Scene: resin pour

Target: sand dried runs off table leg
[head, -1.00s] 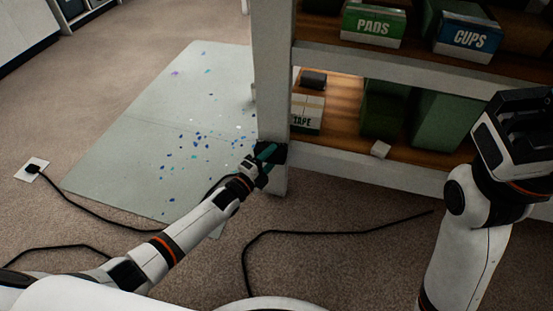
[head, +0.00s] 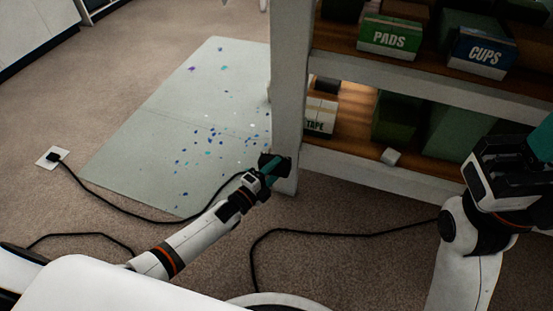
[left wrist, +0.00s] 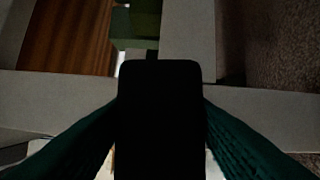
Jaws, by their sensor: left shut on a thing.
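The pale leg (head: 290,95) belongs to a shelved table unit and stands on the carpet. I cannot make out dried runs on it. My left gripper (head: 270,168) is at the leg's lower end, shut on a black block (head: 274,161). In the left wrist view the block (left wrist: 160,120) sits between teal fingers, with pale beams (left wrist: 265,110) beyond it. Whether the block touches the leg cannot be told. My right gripper (head: 522,160) is raised at the right edge, partly cut off; a teal finger shows, but its opening is unclear.
A grey-green mat (head: 150,150) with blue and teal flecks lies left of the leg. A black cord (head: 140,215) runs from a floor outlet (head: 53,156) towards my left gripper. Another cord (head: 340,233) crosses the carpet. Boxes marked PADS (head: 390,38) and CUPS (head: 483,50) stand on the shelf.

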